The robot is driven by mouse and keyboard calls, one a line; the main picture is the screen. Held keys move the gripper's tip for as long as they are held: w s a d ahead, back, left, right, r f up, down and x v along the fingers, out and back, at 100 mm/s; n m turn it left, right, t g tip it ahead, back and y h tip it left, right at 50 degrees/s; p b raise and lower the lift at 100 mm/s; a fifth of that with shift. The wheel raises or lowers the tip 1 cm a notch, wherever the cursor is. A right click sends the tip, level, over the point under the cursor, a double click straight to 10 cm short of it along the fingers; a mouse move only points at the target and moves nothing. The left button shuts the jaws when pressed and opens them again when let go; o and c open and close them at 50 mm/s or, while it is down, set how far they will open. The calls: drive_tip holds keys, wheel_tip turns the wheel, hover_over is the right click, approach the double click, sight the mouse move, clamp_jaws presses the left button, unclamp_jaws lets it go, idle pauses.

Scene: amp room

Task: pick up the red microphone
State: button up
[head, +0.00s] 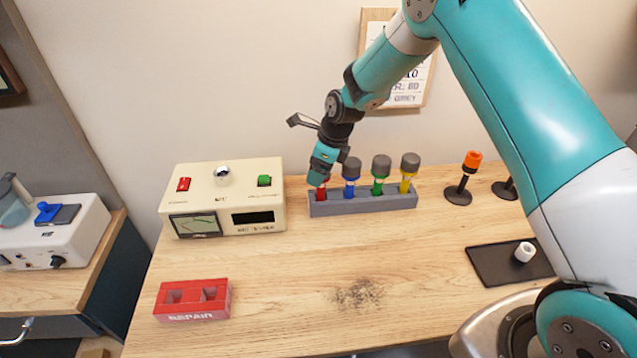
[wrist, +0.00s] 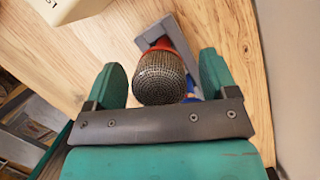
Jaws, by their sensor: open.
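The red microphone (head: 321,193) stands in the leftmost slot of a grey rack (head: 365,205) at the back of the desk. In the head view its top is hidden by my gripper (head: 321,176), which is right above it. In the wrist view the microphone's round grey mesh head (wrist: 160,78) lies between the two teal fingers of my gripper (wrist: 164,80), with a bit of its red body behind. The fingers are open, with a gap on both sides of the head.
Blue (head: 350,178), green (head: 380,175) and yellow (head: 408,172) microphones stand in the same rack to the right. A cream tester box (head: 222,196) is close on the left. A red repair tray (head: 193,300) sits front left.

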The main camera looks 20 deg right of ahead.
drive_tip(key=shift+a+f, duration=0.15)
drive_tip(key=shift+f, duration=0.4)
drive_tip(key=shift+w, duration=0.1)
drive_tip(key=c, duration=1.5)
drive_tip(key=shift+o, duration=0.2)
drive_tip(key=shift+r, duration=0.1)
wheel_tip(320, 180, up, 20)
drive_tip(key=b, duration=0.4)
